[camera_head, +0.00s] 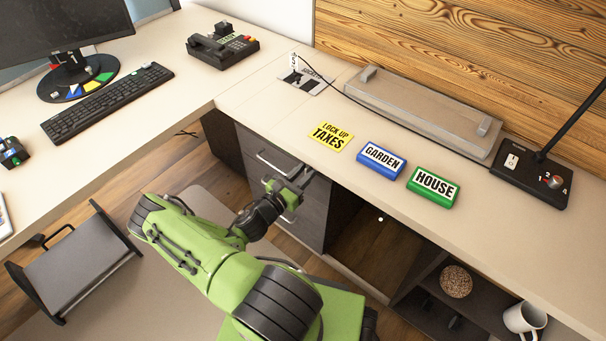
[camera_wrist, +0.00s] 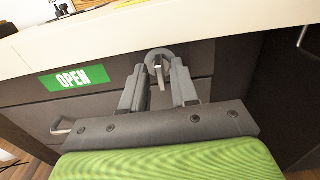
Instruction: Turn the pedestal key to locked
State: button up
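The dark drawer pedestal (camera_head: 318,213) stands under the desk. In the wrist view, a grey round lock with a key (camera_wrist: 160,72) is on its upper front, with the key's narrow part pointing down. My gripper (camera_wrist: 159,80) is at the pedestal front, its two fingers apart on either side of the key. I see a gap beside the key's narrow part; contact at the fingertips is unclear. A green OPEN label (camera_wrist: 76,78) is on the front, left of the lock. In the head view, my gripper (camera_head: 300,184) hides the lock.
The light desktop (camera_head: 250,98) overhangs just above my gripper. It bears a yellow LOCK UP TAXES note (camera_head: 331,136), a blue GARDEN block (camera_head: 381,160) and a green HOUSE block (camera_head: 433,187). A drawer handle (camera_wrist: 62,126) sticks out at lower left. An open shelf with a mug (camera_head: 524,319) is at right.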

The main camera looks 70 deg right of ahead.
grip_shut()
jog(key=shift+m, duration=0.4)
jog(key=shift+r+m+p, duration=0.1)
jog(key=shift+m+p, duration=0.55)
jog(key=shift+m, duration=0.25)
jog(key=m+p, duration=0.1)
jog(key=m, duration=0.3)
jog(key=shift+s+a+m+p, duration=0.1)
jog(key=shift+m+p, duration=0.2)
jog(key=shift+p, duration=0.05)
jog(key=m+p, duration=0.1)
jog(key=m, duration=0.4)
jog(key=shift+p, duration=0.4)
jog(key=m, duration=0.2)
jog(key=m+p, duration=0.1)
jog(key=m, duration=0.2)
jog(key=shift+f+m, duration=0.3)
jog(key=shift+m, duration=0.1)
jog(key=shift+o, duration=0.8)
grip_release()
